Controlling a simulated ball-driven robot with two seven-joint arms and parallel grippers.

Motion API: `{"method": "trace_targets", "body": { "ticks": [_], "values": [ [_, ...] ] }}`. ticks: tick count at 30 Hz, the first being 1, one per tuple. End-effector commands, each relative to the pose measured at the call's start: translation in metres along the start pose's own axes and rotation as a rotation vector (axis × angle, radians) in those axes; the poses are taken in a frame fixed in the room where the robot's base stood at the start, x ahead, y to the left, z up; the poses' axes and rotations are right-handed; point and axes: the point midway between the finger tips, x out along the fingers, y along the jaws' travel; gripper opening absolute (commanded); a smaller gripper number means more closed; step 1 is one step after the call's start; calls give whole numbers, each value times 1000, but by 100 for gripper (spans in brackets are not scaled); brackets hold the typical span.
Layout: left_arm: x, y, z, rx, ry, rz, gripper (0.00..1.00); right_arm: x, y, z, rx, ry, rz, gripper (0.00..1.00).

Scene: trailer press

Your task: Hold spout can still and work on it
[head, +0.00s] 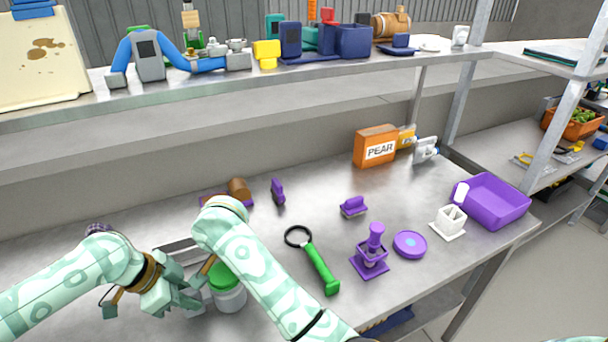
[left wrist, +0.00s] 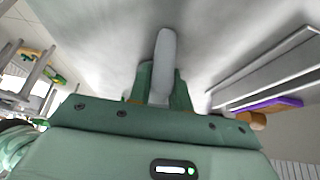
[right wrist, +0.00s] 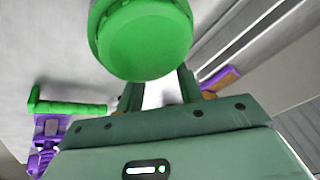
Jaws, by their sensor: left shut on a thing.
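The spout can has a whitish body (head: 230,301) and a green lid (head: 222,276). It stands upright near the table's front edge, partly hidden by my right arm. My left gripper (head: 192,300) is at the can's left side, shut on a slim pale part of it (left wrist: 164,65) in the left wrist view. In the right wrist view the green lid (right wrist: 145,40) is large and close, covering the fingertips of my right gripper (right wrist: 160,88). Its fingers look spread apart at the lid; I cannot tell whether they touch it.
A green-handled ring tool (head: 318,266), a purple press (head: 370,254) and a purple round disc (head: 410,244) lie right of my arms. A purple bin (head: 492,200) and an orange PEAR box (head: 376,147) stand farther off. A metal channel (head: 178,250) is behind the grippers.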

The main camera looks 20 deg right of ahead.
Motion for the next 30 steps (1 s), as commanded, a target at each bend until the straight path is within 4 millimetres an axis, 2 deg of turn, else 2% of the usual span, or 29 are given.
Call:
{"method": "trace_targets", "body": {
  "ticks": [6,9,17,30],
  "values": [
    [0,0,2,-1,-4,-1,0,-3,-10,-6,-75,6,-46,36],
    [0,0,2,-1,-4,-1,0,2,-5,-4,-135,-17,-47,36],
    [0,-1,2,-1,-3,-1,0,5,-29,9,-591,-132,-237,36],
    [0,0,1,-1,-2,-1,0,-99,-11,-11,-601,-130,-245,36]
  ]
}}
